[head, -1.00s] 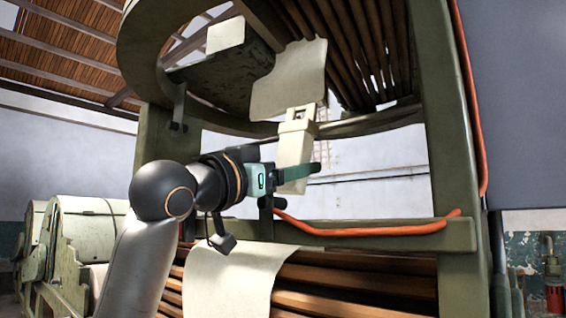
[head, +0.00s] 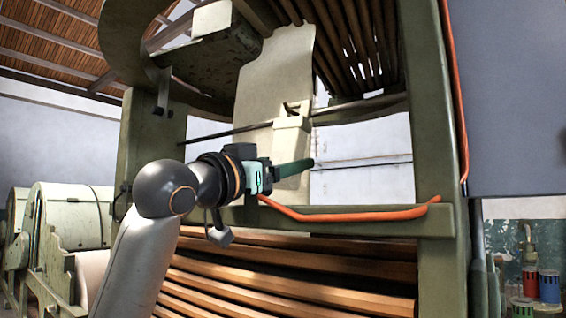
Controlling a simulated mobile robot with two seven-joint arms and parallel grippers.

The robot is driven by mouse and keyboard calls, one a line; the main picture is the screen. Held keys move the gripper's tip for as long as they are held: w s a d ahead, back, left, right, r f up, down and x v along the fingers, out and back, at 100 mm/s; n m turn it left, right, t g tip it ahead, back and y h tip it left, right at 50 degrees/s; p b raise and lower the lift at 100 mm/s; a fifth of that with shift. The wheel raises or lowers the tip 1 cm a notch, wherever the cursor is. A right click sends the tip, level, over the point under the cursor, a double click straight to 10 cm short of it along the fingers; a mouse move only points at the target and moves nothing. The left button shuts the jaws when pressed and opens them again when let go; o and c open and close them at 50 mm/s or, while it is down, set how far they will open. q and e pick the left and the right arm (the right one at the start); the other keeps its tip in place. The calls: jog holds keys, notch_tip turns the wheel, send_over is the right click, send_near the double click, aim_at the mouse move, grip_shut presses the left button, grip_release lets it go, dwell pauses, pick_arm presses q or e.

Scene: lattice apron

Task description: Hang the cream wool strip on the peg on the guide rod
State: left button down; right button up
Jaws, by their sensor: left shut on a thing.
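A narrow cream strip (head: 289,150) hangs down behind my left gripper (head: 288,172), whose green-tipped jaws are shut on its lower part. Its thicker folded top lies at the dark guide rod (head: 365,115), right under a small dark upturned peg (head: 291,107). I cannot tell whether the strip's top is over the peg or only in front of the rod. A wider cream sheet (head: 272,75) hangs from above and passes behind the rod, just left of the narrow strip. My right gripper is not in view.
The green frame's right post (head: 430,130) and crossbar (head: 375,220) carry an orange cable (head: 345,215). Brown wooden slats (head: 300,275) lie below, and more slats hang above. Pale machines (head: 70,230) stand at left. Open space shows between rod and crossbar at right.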

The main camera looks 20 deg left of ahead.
pick_arm(q)
jog(key=shift+r, duration=0.15)
grip_release()
jog(key=shift+s+a, duration=0.1)
jog(key=shift+s, duration=0.05)
jog(key=shift+s+b, duration=0.25)
jog(key=shift+b, duration=0.05)
jog(key=b+v, duration=0.4)
jog(key=v, duration=0.8)
jog(key=shift+w, duration=0.15)
